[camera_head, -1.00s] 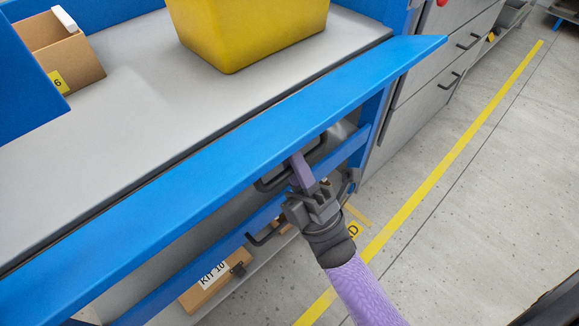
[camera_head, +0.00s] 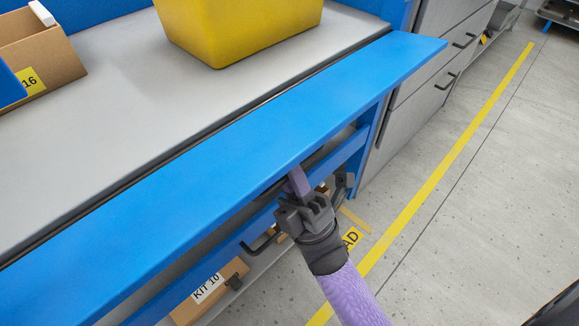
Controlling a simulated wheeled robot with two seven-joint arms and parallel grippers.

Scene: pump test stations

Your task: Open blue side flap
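The blue side flap (camera_head: 225,150) is a long panel along the front edge of the grey worktop. It slants out from the worktop, and its right end juts out as a corner. My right gripper (camera_head: 299,181), on a purple arm from the lower right, is under the flap's outer edge. A purple finger points up to the flap's underside, and its tip is partly hidden by the edge. I cannot tell whether it touches the flap or how far the fingers are apart. My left gripper is not in view.
A yellow bin (camera_head: 240,30) stands on the worktop (camera_head: 130,95), with a cardboard box (camera_head: 45,55) at the left. Below the flap are a blue rail and a box marked KIT 10 (camera_head: 210,290). Grey drawers (camera_head: 430,80) stand behind right. The floor (camera_head: 470,200) at right is clear.

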